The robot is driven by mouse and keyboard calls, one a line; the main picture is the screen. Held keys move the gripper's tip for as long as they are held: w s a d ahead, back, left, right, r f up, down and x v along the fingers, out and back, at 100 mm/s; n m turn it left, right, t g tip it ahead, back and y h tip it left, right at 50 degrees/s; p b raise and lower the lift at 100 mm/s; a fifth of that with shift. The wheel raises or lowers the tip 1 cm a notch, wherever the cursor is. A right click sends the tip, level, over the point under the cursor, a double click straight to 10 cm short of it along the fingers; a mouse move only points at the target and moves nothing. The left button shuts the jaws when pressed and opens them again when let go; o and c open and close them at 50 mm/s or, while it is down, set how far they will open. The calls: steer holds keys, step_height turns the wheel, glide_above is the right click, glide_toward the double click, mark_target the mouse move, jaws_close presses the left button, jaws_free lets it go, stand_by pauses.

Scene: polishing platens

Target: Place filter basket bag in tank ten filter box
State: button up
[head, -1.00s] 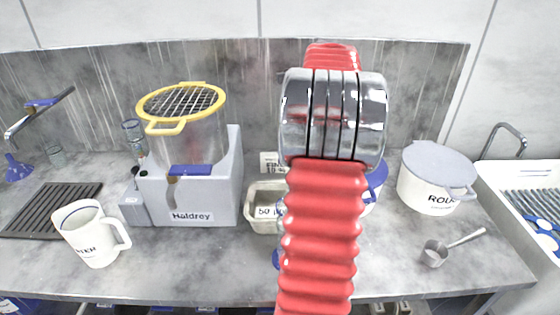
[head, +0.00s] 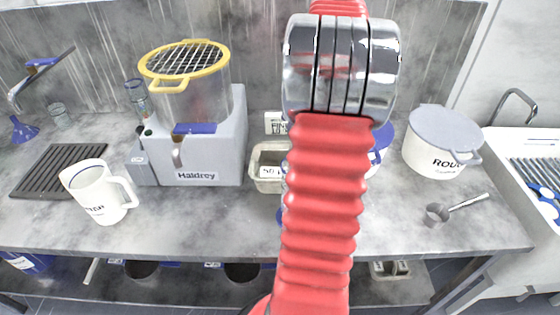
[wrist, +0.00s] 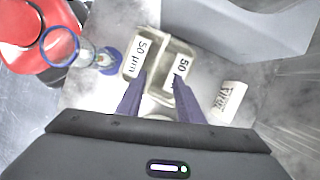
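A cream rectangular box (head: 266,151) with a "50 µm" label stands on the grey bench, partly hidden behind my red arm. In the wrist view the box (wrist: 153,34) lies ahead of my gripper (wrist: 159,80), with one "50 µm" label at the left and another "50" label at the right. My gripper's two purple fingers are apart, with their tips over or near the box; I cannot tell whether they touch it. A pale shape between the fingers is too hidden to name. No separate filter bag can be made out. My arm hides the gripper in the head view.
A grey Haldrey machine (head: 211,166) with a yellow-rimmed grille stands left of the box. A white card (wrist: 229,101) stands close by at the right. Clear glassware (wrist: 106,58) with a blue base is at the left. A white lidded pot (head: 437,150) is further right.

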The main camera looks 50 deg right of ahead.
steer(key=s+a+n+t+h, duration=0.1)
steer(key=s+a+n, duration=0.1)
steer(key=a+n, duration=1)
steer(key=s+a+n+t+h, duration=0.2)
steer(key=a+n, duration=1.1)
steer(key=a, duration=1.6)
steer(key=shift+a+n+h, duration=0.2)
steer(key=shift+n+h, duration=0.1)
steer(key=shift+s+a+r, duration=0.1)
